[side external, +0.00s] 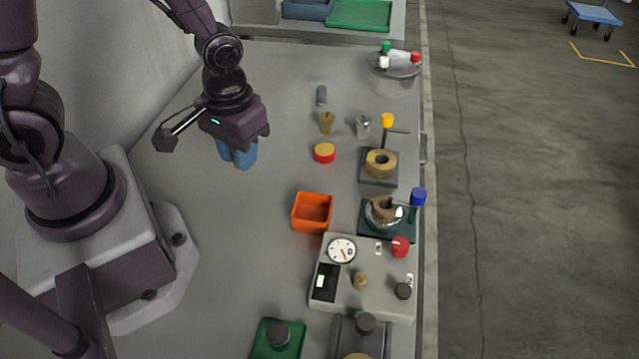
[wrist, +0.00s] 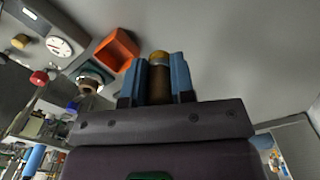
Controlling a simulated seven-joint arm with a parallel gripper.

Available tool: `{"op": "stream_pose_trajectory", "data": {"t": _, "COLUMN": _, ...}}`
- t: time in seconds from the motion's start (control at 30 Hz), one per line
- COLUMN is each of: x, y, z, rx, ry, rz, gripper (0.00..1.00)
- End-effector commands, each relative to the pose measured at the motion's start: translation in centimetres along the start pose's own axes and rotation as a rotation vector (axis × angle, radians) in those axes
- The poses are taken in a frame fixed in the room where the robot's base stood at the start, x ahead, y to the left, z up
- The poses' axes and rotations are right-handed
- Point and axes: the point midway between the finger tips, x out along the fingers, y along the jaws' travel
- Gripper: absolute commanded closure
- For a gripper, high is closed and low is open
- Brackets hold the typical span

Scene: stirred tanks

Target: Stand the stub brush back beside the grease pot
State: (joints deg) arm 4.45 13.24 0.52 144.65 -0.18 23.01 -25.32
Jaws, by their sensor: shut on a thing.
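My gripper (side external: 238,157) hangs over the bare left part of the bench, with its blue fingers pointing down. In the wrist view the fingers (wrist: 158,82) are shut on the stub brush (wrist: 158,85), a short brown cylinder with a grey band and a tan end. In the side view the fingers hide most of the brush. A low round red pot with a yellow top (side external: 324,153), which looks like the grease pot, stands on the bench to the right of my gripper. I cannot tell the exact gap between brush and bench.
Right of my gripper are a grey cylinder (side external: 321,95), a brown piece (side external: 327,122) and a metal piece (side external: 363,126). An orange bin (side external: 312,212) and a gauge panel (side external: 360,275) stand nearer the front. The bench between my gripper and the pot is clear.

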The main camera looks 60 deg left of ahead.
Motion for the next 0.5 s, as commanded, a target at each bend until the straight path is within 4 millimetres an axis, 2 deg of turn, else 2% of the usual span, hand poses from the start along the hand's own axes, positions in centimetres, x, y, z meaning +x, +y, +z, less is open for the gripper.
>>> {"op": "stream_pose_trajectory", "data": {"t": 0.17, "x": 1.3, "y": 1.4, "z": -2.9, "rx": -0.02, "ry": 0.012, "rz": 0.006, "gripper": 1.0}}
{"op": "stream_pose_trajectory", "data": {"t": 0.37, "x": 3.4, "y": 3.6, "z": -7.5, "rx": -0.018, "ry": 0.013, "rz": 0.006, "gripper": 1.0}}
{"op": "stream_pose_trajectory", "data": {"t": 0.5, "x": 5.8, "y": 4.7, "z": -9.8, "rx": -0.018, "ry": 0.01, "rz": 0.005, "gripper": 1.0}}
